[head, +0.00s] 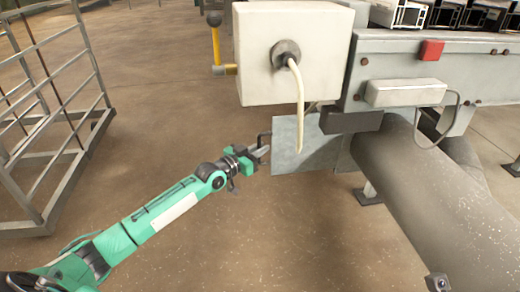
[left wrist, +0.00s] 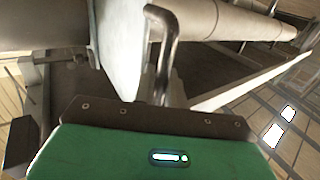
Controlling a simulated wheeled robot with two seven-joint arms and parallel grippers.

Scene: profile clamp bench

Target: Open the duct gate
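The duct gate is a flat grey metal plate (head: 305,150) standing at the end of the duct, below the white box. A dark bent handle (head: 263,137) sticks out from its left edge. My left gripper (head: 263,154), on a green arm, is right at this handle, by the plate's left edge. In the left wrist view the handle (left wrist: 170,38) rises just beyond the gripper's dark front edge, and the pale plate (left wrist: 119,45) stands left of it. The fingers are mostly hidden there, so I cannot tell whether they close on the handle. My right gripper is not in view.
A thick grey duct (head: 420,185) runs to the lower right behind the gate. The white box (head: 290,60) with a hanging cable overhangs the plate. A yellow lever (head: 216,45) is at the box's left. A metal cage cart (head: 50,110) stands left. The floor between is clear.

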